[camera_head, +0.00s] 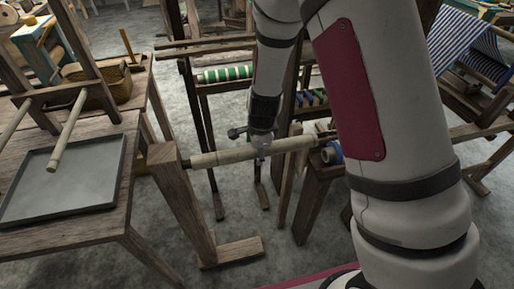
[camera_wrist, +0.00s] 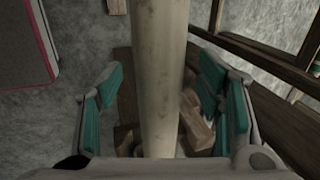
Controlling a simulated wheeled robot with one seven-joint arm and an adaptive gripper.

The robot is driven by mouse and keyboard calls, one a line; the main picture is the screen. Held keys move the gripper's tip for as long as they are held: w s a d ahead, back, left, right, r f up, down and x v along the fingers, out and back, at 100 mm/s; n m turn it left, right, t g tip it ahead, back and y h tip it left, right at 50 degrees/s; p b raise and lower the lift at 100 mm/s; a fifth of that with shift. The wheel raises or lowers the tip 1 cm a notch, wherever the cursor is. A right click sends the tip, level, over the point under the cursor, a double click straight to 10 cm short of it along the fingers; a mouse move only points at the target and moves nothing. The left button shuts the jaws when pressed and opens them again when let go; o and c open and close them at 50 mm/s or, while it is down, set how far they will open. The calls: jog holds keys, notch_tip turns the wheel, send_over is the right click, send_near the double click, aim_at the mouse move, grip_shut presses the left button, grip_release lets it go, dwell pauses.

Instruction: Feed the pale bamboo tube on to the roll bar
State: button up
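The pale bamboo tube (camera_head: 297,144) lies nearly level along the line of the roll bar, between a wooden post (camera_head: 170,159) on the left and a wooden stand on the right. A darker roll-bar end (camera_head: 326,138) shows beyond its right end. The tube appears to be around the bar, but I cannot tell how far. My gripper (camera_head: 262,143) is above the tube's middle, pointing down. In the wrist view, the tube (camera_wrist: 162,70) runs between the teal pads of my gripper (camera_wrist: 162,100). The fingers are open, with a gap on each side.
A grey tray (camera_head: 100,190) lies on the wooden table at left, below pale pegs (camera_head: 67,130). A blue ring-shaped thing (camera_head: 332,153) sits near the right stand. Loom frames with a green-striped roll (camera_head: 225,74) stand behind. Floor shows between the supports.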

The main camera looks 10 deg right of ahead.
jog(key=s+d+r+n+y, duration=0.1)
jog(key=s+r+n, duration=0.55)
jog(key=r, duration=0.65)
jog(key=s+d+r+n+y, duration=0.1)
jog(key=s+d+r+n, duration=0.15)
jog(key=s+r, duration=0.8)
jog(key=s+d+r+n+h, duration=0.1)
jog(key=s+r+n, duration=0.2)
jog(key=s+n, duration=0.1)
jog(key=s+d+r+n+t+h, duration=0.1)
jog(key=s+d+r+n, duration=0.1)
jog(key=s, duration=0.4)
jog(key=r+n, duration=0.1)
jog(key=n, duration=0.1)
jog(key=shift+s+d+r+n, duration=0.2)
jog(key=shift+s+d+n, duration=0.05)
jog(key=shift+s+n, duration=0.1)
